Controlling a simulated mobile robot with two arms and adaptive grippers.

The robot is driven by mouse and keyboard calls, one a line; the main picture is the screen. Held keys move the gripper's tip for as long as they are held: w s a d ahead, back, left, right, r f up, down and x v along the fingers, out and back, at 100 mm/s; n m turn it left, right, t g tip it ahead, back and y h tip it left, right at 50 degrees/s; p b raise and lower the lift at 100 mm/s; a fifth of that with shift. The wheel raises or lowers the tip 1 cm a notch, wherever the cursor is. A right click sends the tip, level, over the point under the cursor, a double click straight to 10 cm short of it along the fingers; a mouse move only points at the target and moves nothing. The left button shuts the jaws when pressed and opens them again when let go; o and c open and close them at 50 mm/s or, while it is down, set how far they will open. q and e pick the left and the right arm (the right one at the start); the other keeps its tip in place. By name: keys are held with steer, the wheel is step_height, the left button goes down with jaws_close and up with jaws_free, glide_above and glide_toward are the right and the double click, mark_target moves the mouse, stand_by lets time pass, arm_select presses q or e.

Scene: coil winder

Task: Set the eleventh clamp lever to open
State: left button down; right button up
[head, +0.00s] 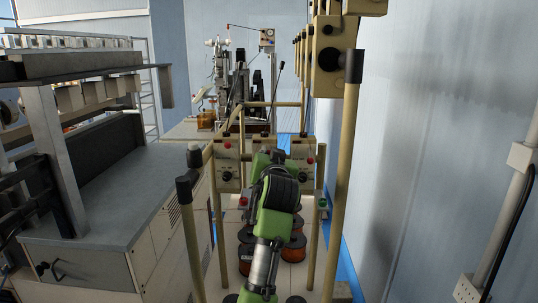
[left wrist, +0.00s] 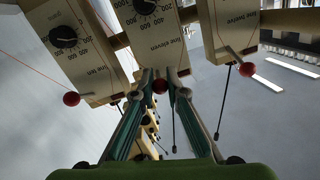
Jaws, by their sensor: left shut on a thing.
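In the left wrist view, three pale control boxes with dials hang in a row, marked line ten (left wrist: 76,48), line eleven (left wrist: 149,30) and line twelve (left wrist: 224,32). Each has a small lever with a red ball knob. My left gripper (left wrist: 162,77) is shut on the red knob (left wrist: 160,87) of the eleventh clamp lever, under the middle box. The other red knobs, on the tenth (left wrist: 71,99) and the twelfth lever (left wrist: 247,69), stand free at either side. In the head view my green left arm covers the grip. My right gripper is not in view.
In the head view, yellow frame posts (head: 346,190) stand close beside my arm, with orange wire spools (head: 293,250) below. A grey machine bench (head: 110,205) is at left and a plain wall (head: 430,150) at right. Thin rods hang near the boxes.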

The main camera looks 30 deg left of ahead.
arm_select(q)
steer(key=r+g+h, duration=0.1)
steer(key=g, duration=0.1)
steer(key=r+g+h, duration=0.1)
steer(key=h, duration=0.1)
steer(key=shift+w+a+g, duration=0.15)
steer(key=shift+w+g, duration=0.05)
steer(key=shift+g, duration=0.5)
steer(key=shift+r, duration=0.1)
steer(key=c, duration=2)
jaws_free()
steer(key=v, duration=1.2)
